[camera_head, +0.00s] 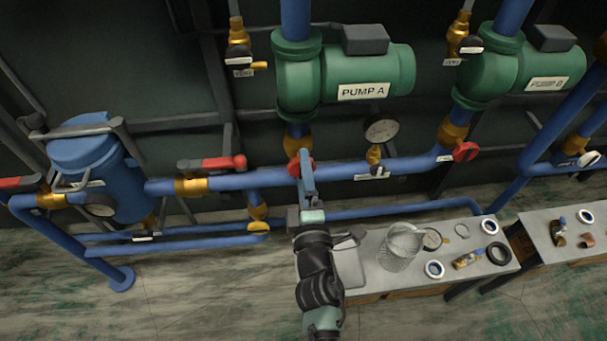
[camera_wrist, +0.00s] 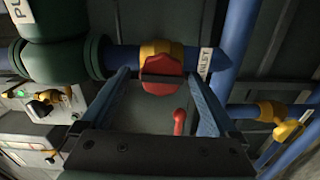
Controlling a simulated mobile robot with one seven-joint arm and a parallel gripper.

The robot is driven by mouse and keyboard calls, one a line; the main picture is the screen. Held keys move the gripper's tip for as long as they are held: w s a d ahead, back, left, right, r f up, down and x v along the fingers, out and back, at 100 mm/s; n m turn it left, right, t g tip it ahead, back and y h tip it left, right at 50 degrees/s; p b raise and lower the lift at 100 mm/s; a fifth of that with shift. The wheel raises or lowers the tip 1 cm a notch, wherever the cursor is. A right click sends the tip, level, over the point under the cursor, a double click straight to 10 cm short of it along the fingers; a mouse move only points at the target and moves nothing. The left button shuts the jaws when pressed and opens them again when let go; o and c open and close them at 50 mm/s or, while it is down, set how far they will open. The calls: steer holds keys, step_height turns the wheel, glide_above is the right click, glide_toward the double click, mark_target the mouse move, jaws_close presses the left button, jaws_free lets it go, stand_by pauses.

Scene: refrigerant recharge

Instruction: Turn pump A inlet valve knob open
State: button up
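Pump A (camera_head: 365,75) is the green labelled pump at the top middle of the head view. Below it, a brass valve body (camera_head: 297,142) carries the red inlet knob (camera_head: 293,169), partly hidden by my gripper (camera_head: 306,158). In the wrist view the red knob (camera_wrist: 161,86) has a dark bar across it and sits on a brass fitting (camera_wrist: 160,48) beside an inlet label (camera_wrist: 205,62). My gripper (camera_wrist: 158,74) is open, with its blue-grey fingers on either side of the knob. Gaps show at both sides; depth to the knob is hard to judge.
A horizontal blue pipe (camera_head: 350,170) runs just below the valve. A gauge (camera_head: 381,128) stands to its right, and a red lever (camera_head: 225,162) to its left.

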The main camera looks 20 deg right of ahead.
steer(key=b+v, duration=0.1)
steer(key=v, duration=0.6)
stand_by(0.3)
stand_by(0.3)
